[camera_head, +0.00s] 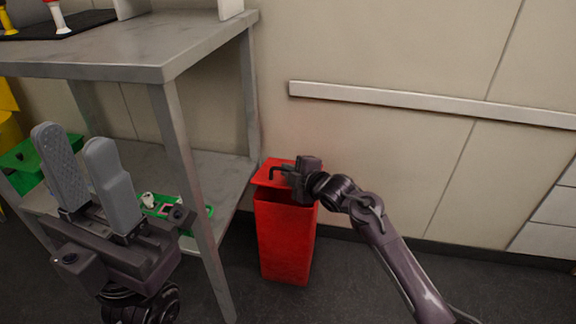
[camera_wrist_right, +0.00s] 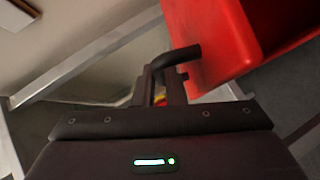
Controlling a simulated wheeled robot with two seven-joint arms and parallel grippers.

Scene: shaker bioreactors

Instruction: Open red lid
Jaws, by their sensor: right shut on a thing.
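A red bin (camera_head: 285,240) stands on the floor beside the metal table, against the wall. Its red lid (camera_head: 272,170) is at the top, and a dark gap shows between the lid and the bin's front rim, so the lid looks partly raised. My right gripper (camera_head: 287,172) is shut on the dark lid handle (camera_wrist_right: 180,56); the exact grip is partly hidden. The red bin also shows in the right wrist view (camera_wrist_right: 218,45). My left gripper (camera_head: 78,148) is open and empty at the left, in front of the table.
The metal table (camera_head: 140,45) has a lower shelf (camera_head: 215,170) and a leg close to the bin's left. A green container (camera_head: 30,165) sits at the far left. A white rail (camera_head: 430,102) runs along the wall. Floor at the right is clear up to white drawers (camera_head: 555,210).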

